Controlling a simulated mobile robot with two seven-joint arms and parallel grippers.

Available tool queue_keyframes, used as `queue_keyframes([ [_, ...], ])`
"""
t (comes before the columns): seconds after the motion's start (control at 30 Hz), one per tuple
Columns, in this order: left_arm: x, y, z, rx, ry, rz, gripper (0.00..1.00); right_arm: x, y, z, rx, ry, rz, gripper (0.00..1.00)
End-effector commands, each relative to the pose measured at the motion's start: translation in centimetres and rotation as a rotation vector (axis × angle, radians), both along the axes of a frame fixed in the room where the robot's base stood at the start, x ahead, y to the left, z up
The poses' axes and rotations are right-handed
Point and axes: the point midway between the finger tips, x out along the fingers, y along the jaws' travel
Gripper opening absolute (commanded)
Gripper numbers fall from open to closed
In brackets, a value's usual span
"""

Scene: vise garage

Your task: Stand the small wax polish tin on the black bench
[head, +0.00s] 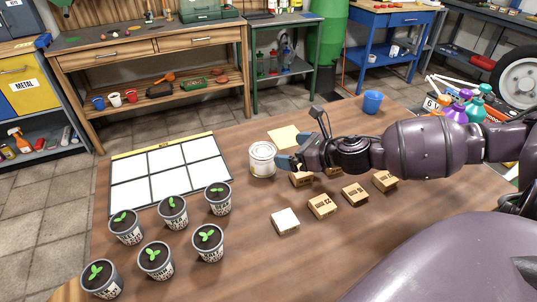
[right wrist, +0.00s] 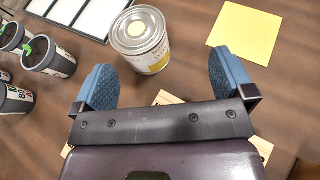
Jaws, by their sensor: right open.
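A pale tin (head: 262,160) with a cream label stands upright on the brown table; I cannot read whether it is the wax polish tin. It also shows in the right wrist view (right wrist: 141,38), just ahead of the fingers. My right gripper (head: 287,161) is open and empty, right beside the tin's right side in the head view. In the right wrist view its blue fingers (right wrist: 163,72) are spread wide, with the tin beyond them. Several benches at the back have dark tops, one on green legs (head: 290,18); I cannot tell which is the black bench. My left gripper is not in view.
Potted seedlings (head: 172,212) and a white-celled tray (head: 170,170) lie left of the tin. Small wooden blocks (head: 322,206) lie to the right, partly under my arm. A yellow sheet (right wrist: 245,30) lies behind.

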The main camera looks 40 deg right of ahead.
Motion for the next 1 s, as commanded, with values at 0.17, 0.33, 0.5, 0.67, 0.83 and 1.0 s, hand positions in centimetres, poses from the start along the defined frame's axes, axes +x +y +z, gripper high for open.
queue_keyframes([
  [0.17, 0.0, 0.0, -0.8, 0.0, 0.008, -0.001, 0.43, 1.6, 0.5, -1.0, 0.001, 0.003, -0.001, 1.0],
  [0.33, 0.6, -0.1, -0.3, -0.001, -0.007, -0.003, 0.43, 2.2, 0.7, -1.0, 0.001, 0.001, -0.002, 1.0],
  [0.5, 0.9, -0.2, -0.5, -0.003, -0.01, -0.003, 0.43, 3.0, 0.8, -1.2, 0.001, 0.001, -0.002, 1.0],
  [0.67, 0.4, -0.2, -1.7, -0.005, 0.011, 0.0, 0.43, 4.7, 1.0, -1.5, 0.0, 0.004, -0.002, 1.0],
  [0.83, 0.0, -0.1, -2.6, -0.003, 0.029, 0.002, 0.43, 6.4, 1.4, -2.0, 0.002, 0.006, -0.002, 1.0],
  [1.0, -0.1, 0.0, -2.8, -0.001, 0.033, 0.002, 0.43, 7.3, 1.7, -2.2, 0.0, 0.003, -0.002, 1.0],
])
